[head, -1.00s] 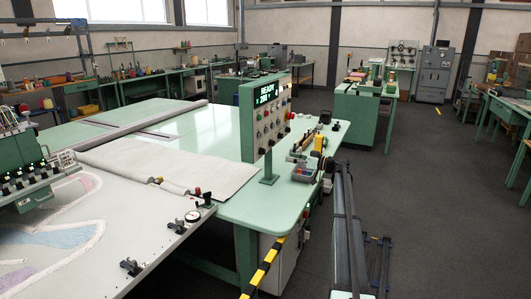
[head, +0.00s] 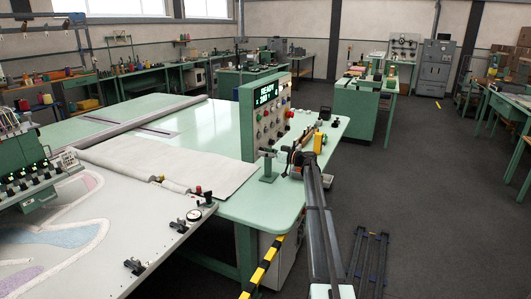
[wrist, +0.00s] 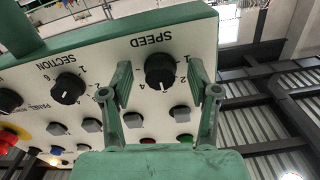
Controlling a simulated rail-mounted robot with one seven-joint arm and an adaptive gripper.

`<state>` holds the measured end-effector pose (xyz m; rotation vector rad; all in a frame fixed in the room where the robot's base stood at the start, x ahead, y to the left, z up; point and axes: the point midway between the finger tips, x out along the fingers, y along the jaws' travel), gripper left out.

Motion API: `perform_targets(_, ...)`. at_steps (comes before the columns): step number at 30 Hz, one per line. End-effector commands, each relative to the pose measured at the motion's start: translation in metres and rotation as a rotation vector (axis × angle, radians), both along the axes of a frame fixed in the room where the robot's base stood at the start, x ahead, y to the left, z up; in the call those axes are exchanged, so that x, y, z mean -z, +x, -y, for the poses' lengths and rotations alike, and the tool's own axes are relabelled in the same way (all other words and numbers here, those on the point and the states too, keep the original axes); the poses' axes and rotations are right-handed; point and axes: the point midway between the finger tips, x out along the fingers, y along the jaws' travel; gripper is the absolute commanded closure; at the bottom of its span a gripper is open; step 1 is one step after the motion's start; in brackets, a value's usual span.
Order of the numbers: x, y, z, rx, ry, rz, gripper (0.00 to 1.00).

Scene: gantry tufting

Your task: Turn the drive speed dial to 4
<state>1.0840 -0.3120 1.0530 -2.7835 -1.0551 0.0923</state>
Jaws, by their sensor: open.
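The speed dial (wrist: 159,70) is a round black knob under the upside-down word SPEED on the pale control panel (wrist: 100,55) in the wrist view. Numbers ring the dial; I cannot clearly read which one its pointer marks. My gripper (wrist: 160,82) is open and empty, with one green finger on each side of the dial in the picture. I see no contact, and the gap in depth is hard to judge. In the head view, the green panel (head: 247,112) stands on the table with a lit READY display. My arm's end is beside its lower front.
A second black dial marked SECTION (wrist: 68,88) sits beside the speed dial. Several square buttons (wrist: 133,120) line the panel near my fingers. A red button (head: 290,114) is on the panel's right part. The pale green table (head: 240,208) spreads around the panel's foot.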

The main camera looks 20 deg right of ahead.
Motion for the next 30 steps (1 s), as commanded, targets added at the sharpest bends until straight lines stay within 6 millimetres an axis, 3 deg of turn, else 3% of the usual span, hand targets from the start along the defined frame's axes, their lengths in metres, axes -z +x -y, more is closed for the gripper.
perform_targets(5,0.0002,-0.0001,-0.0001,0.0,0.0,0.0,0.39)
perform_targets(10,0.0,-0.0001,-0.0001,0.0,0.0,0.0,0.96)
perform_targets(11,0.0,-0.0001,-0.0001,0.0,0.0,0.0,1.0)
perform_targets(23,0.0018,0.0002,-0.0002,0.0,0.029,-0.026,1.0)
perform_targets(30,0.0046,0.0002,-0.0005,0.0,0.129,-0.113,1.0)
